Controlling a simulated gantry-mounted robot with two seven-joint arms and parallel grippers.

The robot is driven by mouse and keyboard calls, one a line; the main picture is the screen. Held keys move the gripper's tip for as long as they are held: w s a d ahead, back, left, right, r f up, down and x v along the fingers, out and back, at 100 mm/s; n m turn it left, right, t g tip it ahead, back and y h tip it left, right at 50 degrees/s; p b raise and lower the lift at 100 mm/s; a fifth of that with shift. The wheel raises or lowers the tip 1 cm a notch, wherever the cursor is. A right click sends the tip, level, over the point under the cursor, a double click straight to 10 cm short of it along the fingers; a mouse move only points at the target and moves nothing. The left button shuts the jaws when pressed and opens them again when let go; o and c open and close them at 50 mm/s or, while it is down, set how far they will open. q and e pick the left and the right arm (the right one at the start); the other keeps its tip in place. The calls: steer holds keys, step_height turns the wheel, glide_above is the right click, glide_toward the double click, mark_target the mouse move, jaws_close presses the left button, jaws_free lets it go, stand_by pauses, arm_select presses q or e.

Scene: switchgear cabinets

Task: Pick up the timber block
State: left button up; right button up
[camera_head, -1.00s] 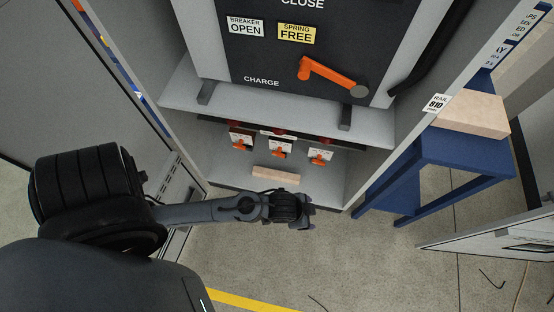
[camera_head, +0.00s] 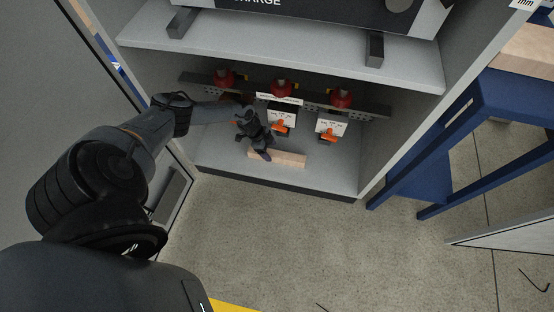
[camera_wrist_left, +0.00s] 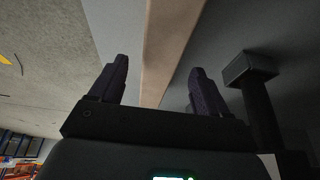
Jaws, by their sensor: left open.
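The timber block (camera_head: 284,158) is a pale wooden bar lying on the cabinet's bottom floor, below the row of orange-handled switches. My left gripper (camera_head: 262,154) is inside the lower compartment at the block's left end, and its fingers hide part of that end. In the left wrist view the block (camera_wrist_left: 165,50) runs lengthwise between the two dark fingertips of the open left gripper (camera_wrist_left: 153,85). Whether a finger touches the block cannot be told. My right gripper is in neither view.
Above the block are switches with orange handles (camera_head: 330,136) and red insulators (camera_head: 340,98) on a rail. A grey shelf (camera_head: 290,58) overhangs the compartment. A blue stand (camera_head: 500,95) with a wooden slab (camera_head: 530,52) stands right. The floor in front is clear.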

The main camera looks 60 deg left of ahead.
mark_target(273, 153)
arm_select(q)
steer(key=shift+w+d+f+b, duration=0.35)
steer(key=shift+w+d+f, duration=0.05)
steer(key=shift+d, duration=0.05)
steer(key=b+x, duration=0.1)
steer(key=x, duration=0.1)
steer(key=b+x, duration=0.1)
steer(key=shift+s+a+f+b, duration=0.1)
steer(key=shift+s+a+b, duration=0.05)
steer(key=shift+a+b, duration=0.15)
steer(key=shift+d+f+b, duration=0.2)
steer(key=shift+f+b, duration=0.1)
steer(key=shift+w+d+f, duration=0.25)
steer(key=shift+w+d, duration=0.05)
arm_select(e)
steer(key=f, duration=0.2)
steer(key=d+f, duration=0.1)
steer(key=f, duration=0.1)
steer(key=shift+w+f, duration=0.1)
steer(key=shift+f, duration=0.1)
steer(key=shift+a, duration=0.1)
arm_select(q)
steer(key=shift+a+r, duration=0.1)
steer(key=shift+a, duration=0.1)
steer(key=c, duration=1.3)
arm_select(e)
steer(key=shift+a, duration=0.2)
